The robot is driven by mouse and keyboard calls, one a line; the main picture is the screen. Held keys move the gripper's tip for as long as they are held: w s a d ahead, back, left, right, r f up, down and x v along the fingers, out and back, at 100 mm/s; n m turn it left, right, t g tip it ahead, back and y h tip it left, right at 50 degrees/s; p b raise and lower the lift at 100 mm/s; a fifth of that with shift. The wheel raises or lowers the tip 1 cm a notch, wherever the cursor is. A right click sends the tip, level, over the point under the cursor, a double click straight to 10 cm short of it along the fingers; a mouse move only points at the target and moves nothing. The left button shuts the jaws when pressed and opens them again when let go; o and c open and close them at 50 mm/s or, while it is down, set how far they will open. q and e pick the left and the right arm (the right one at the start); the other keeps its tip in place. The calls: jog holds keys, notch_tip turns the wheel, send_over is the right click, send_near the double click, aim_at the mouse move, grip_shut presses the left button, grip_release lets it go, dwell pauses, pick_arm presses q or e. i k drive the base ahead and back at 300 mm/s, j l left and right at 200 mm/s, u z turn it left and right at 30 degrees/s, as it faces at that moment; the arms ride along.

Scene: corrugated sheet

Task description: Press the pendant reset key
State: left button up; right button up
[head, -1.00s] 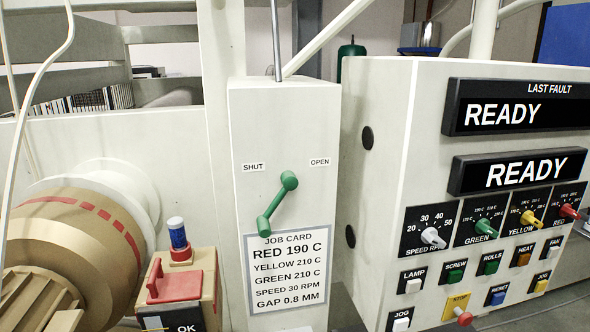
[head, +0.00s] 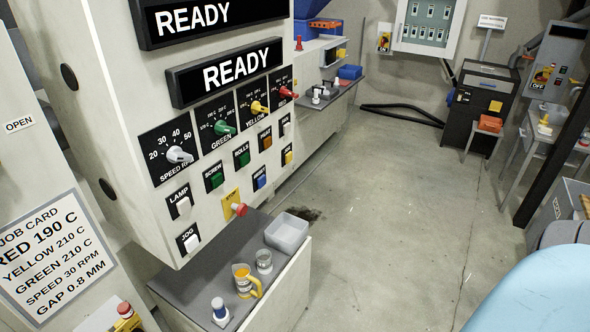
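The control box (head: 110,115) hangs at the left of the head view, tilted in the picture. Its front carries dials and labelled keys. A blue key (head: 261,181) sits low on the right part of the panel, under a small label that read RESET in the earlier frame. The red knob of the STOP control (head: 239,209) is just left of and below it. A green key (head: 242,160) and an orange key (head: 266,143) are above. Both displays (head: 225,72) read READY. Neither of my grippers is in view, and nothing covers the blue key.
Below the box, a grey-topped bench (head: 190,292) holds a grey bin (head: 287,233), a yellow-handled jug (head: 243,281), a metal cup (head: 264,262) and a blue-capped bottle (head: 220,312). The job card (head: 50,255) is at left. Open concrete floor (head: 400,200) lies right of the bench.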

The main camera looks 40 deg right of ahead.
aim_at(261, 182)
jog(key=z, duration=1)
